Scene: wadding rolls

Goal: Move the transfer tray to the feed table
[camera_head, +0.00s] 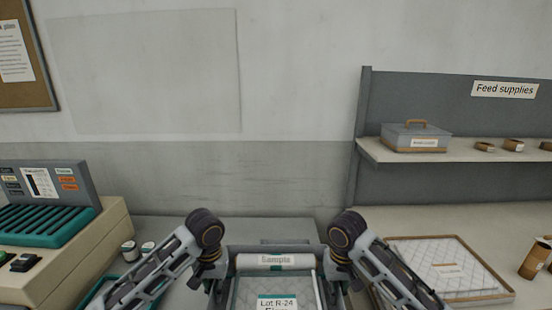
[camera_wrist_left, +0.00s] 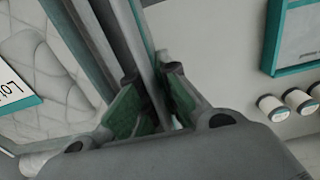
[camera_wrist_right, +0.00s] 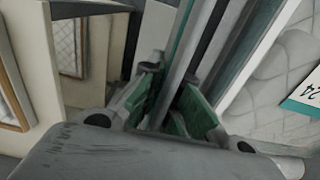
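The transfer tray (camera_head: 270,248) is a grey tray at the bottom middle of the head view, cut off by the lower edge. It holds quilted wadding, a "Lot R-24" card (camera_head: 277,303) and a white roll (camera_head: 263,262) across its back. My left gripper (camera_head: 217,284) is at the tray's left side; in the left wrist view its green pads (camera_wrist_left: 152,105) are on both sides of the tray's rail. My right gripper (camera_head: 341,282) is at the right side; in the right wrist view its pads (camera_wrist_right: 172,105) flank the opposite rail. The fingertips are partly hidden.
At right, a pale table (camera_head: 480,222) carries a wood-framed quilted panel (camera_head: 440,262) and a brown roll (camera_head: 534,258), under a "Feed supplies" shelf (camera_head: 460,158) with a grey box (camera_head: 415,138). At left stands a machine with green slats (camera_head: 40,225); small white rolls (camera_head: 130,250) lie beside it.

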